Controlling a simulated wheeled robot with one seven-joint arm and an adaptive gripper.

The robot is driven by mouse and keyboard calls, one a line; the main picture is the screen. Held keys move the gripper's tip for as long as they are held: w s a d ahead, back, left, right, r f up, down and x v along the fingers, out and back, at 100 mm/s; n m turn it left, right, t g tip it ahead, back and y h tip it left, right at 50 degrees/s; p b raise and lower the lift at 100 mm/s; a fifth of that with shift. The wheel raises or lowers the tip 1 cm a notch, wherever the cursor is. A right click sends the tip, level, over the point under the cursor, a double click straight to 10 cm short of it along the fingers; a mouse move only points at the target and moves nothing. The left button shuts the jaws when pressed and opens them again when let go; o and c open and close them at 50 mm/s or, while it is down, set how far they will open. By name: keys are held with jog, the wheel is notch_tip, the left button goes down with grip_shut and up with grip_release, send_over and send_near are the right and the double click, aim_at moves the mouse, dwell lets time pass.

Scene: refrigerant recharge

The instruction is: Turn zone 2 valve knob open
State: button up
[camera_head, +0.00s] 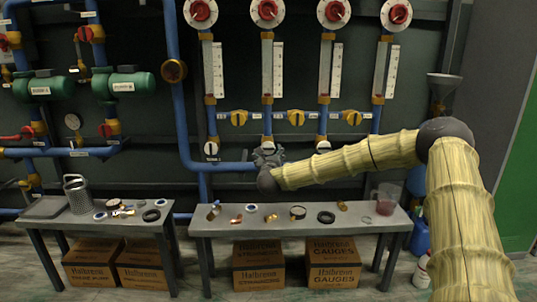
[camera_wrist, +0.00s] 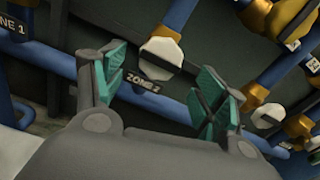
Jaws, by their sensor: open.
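The zone 2 valve knob (camera_wrist: 160,58) shows in the wrist view as a white round knob with a dark bar across it, on a blue pipe. The dark "ZONE 2" label (camera_wrist: 143,82) sits just below it. My gripper (camera_wrist: 163,80) is open, with one teal-padded finger on each side of the knob in the picture. No contact with the knob is visible, and the remaining depth is hard to tell. In the head view my gripper (camera_head: 268,155) is in front of the second pipe from the left and largely hides the knob there.
Similar white knobs flank it at left (camera_head: 211,148) and right (camera_head: 323,145). Yellow valves (camera_head: 296,117) sit on the cross pipe. Red-centred round fittings (camera_head: 267,11) top the gauges. A grey bench (camera_head: 340,226) with small parts stands below my arm.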

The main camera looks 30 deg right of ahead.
aim_at(268, 150)
jog(key=shift+b+x, duration=0.6)
jog(key=shift+x, duration=1.85)
jog(key=c, duration=1)
